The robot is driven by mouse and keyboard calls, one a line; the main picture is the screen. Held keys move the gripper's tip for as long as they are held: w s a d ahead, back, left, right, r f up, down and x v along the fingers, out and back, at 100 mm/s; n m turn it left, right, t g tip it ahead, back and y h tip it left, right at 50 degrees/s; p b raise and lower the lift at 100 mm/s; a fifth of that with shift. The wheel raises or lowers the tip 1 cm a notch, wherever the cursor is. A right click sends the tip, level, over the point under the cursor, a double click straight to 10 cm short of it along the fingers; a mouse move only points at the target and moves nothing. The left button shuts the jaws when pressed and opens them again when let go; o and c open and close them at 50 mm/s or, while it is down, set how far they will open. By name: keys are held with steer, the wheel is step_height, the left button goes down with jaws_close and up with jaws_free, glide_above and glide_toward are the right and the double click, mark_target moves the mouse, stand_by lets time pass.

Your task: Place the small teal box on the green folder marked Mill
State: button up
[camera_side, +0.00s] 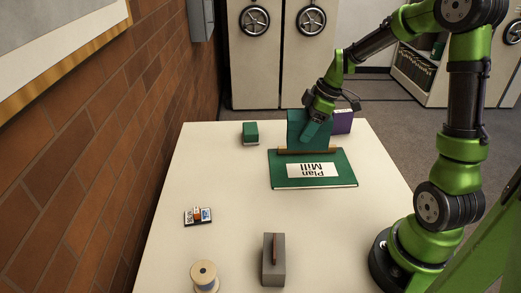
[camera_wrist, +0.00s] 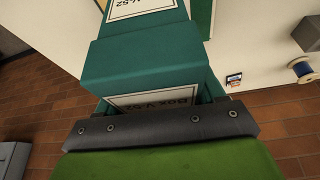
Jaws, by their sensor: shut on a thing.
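My gripper (camera_side: 317,130) is shut on a teal box labelled V-52 (camera_side: 296,122) at the far end of the table. The held box (camera_wrist: 145,65) fills the middle of the wrist view, right in front of the jaws. The green folder marked Mill Plan (camera_side: 284,177) lies flat just in front of it, its label upside down in the side view. I cannot tell whether the held box touches the folder or what it stands over. A smaller teal box with a pale base (camera_side: 250,130) sits apart, to the left of the folder.
A purple box (camera_side: 343,122) stands right of the held box. A brown strip (camera_side: 308,151) lies along the folder's back edge. Nearer are a small card with coloured pieces (camera_side: 198,216), a thread spool (camera_side: 204,275) and a grey block (camera_side: 273,260). The table's middle is clear.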

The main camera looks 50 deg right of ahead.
mark_target(311, 148)
steer(key=shift+s+d+r, duration=0.3)
steer(key=shift+s+d, duration=0.25)
steer(key=shift+d, duration=0.25)
steer(key=shift+s, duration=0.2)
steer(key=shift+n, duration=0.4)
steer(key=shift+a+f, duration=0.2)
steer(key=shift+f, duration=3.75)
steer(key=shift+f, duration=0.1)
steer(key=o, duration=1.3)
steer(key=shift+s+f, duration=0.1)
